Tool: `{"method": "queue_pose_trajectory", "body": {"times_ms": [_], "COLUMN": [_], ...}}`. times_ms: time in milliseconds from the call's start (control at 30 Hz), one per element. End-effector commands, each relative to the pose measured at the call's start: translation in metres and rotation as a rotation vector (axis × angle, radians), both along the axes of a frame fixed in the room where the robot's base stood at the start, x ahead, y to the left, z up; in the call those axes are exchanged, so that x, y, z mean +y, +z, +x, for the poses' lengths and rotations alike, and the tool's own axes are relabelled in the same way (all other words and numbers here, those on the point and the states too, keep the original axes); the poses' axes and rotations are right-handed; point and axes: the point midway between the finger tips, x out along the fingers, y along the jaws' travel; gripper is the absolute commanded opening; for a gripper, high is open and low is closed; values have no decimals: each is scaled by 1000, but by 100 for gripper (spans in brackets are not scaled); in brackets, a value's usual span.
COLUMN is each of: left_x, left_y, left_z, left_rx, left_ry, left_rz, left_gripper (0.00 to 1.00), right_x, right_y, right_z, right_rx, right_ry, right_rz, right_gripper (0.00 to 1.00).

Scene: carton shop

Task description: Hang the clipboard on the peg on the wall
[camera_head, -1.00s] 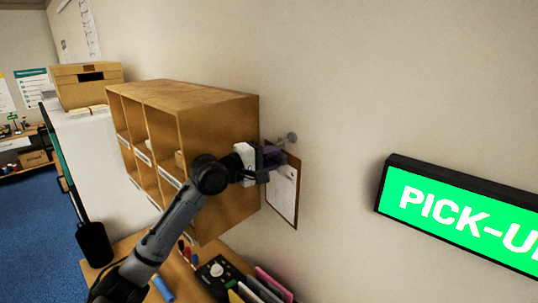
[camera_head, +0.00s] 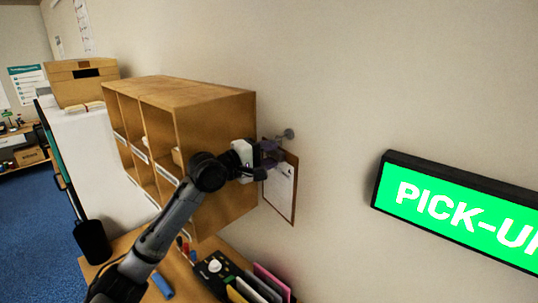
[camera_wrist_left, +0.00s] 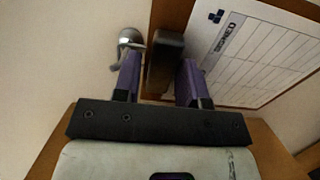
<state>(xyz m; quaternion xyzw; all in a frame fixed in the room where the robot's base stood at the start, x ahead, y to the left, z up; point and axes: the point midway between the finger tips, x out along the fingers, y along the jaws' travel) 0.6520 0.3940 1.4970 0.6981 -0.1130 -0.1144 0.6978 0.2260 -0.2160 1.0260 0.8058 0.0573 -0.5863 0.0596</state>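The brown clipboard (camera_head: 294,205) with a white printed sheet hangs upright, close to the wall, just right of the wooden shelf unit. The grey round-headed peg (camera_head: 289,133) sticks out of the wall at the clipboard's top edge. The peg also shows in the left wrist view (camera_wrist_left: 130,38), beside the clipboard's dark clip (camera_wrist_left: 165,62). My left gripper (camera_head: 267,160) is at the clipboard's top. Its purple fingers (camera_wrist_left: 158,80) stand apart on either side of the clip, with a gap on the left. Whether the peg passes through the clipboard's hole is hidden. My right gripper is out of view.
The wooden pigeonhole unit (camera_head: 215,130) stands close left of the clipboard. A lit green sign (camera_head: 455,212) is on the wall to the right. A desk below holds a black organizer (camera_head: 215,268) and folders. The wall between clipboard and sign is bare.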

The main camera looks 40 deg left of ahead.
Motion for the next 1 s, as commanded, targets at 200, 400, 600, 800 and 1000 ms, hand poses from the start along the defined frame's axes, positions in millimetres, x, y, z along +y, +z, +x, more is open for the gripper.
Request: {"method": "queue_pose_trajectory", "body": {"times_ms": [200, 400, 600, 800, 1000], "left_x": [0, 0, 1, 11, 24], "left_y": [0, 1, 0, -2, -4], "left_z": [0, 0, -4, -31, -70], "left_rx": [0, -2, -3, -5, -1], "left_ry": [0, 0, 0, 2, 2], "left_rz": [0, -1, 0, 3, 3], "left_gripper": [56, 56, 56, 56, 56], "right_x": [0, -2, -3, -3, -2], "right_y": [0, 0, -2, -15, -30], "right_z": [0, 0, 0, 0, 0], "right_rx": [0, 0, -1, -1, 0], "right_ry": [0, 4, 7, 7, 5], "right_rz": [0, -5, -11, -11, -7], "right_gripper": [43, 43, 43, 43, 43]}}
